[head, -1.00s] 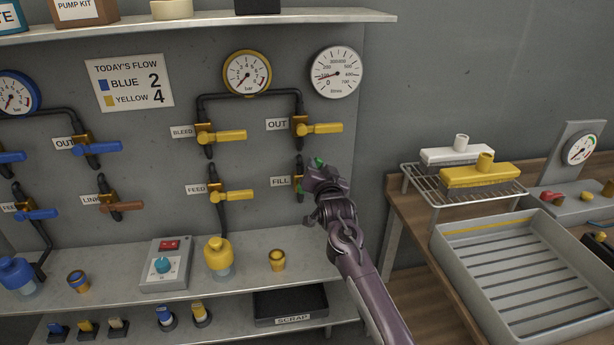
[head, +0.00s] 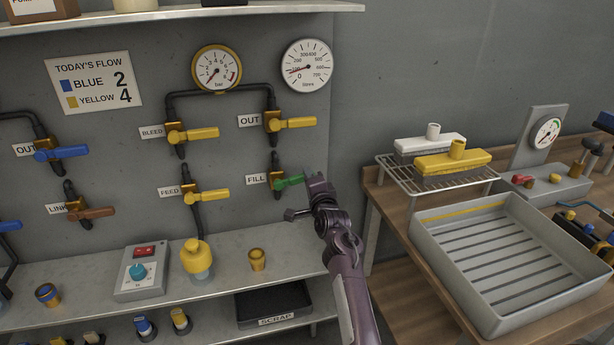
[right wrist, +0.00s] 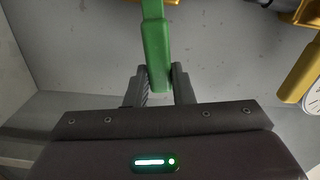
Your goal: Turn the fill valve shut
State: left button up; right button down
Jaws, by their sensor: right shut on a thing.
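The fill valve (head: 276,181) is on the grey wall panel beside its FILL label (head: 256,179). Its green handle (head: 289,182) points right, across the upright pipe, much like the yellow handles near it. My right gripper (head: 308,182) is at the handle's outer end, shut on it. In the right wrist view the green handle (right wrist: 157,48) comes down from the top, with its end between the two fingers (right wrist: 160,88). My left gripper is not in view.
The yellow OUT valve (head: 293,123) is above and the yellow FEED valve (head: 210,196) to the left. A shelf (head: 225,285) with a yellow bottle (head: 196,258) and a small cup (head: 257,260) runs below. A grey tray (head: 430,245) stands at right.

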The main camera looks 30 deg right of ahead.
jog(key=shift+f+m, duration=0.9)
jog(key=shift+m, duration=0.1)
jog(key=c, duration=1.2)
grip_release()
jog(key=shift+d, duration=0.1)
jog(key=shift+c, duration=0.2)
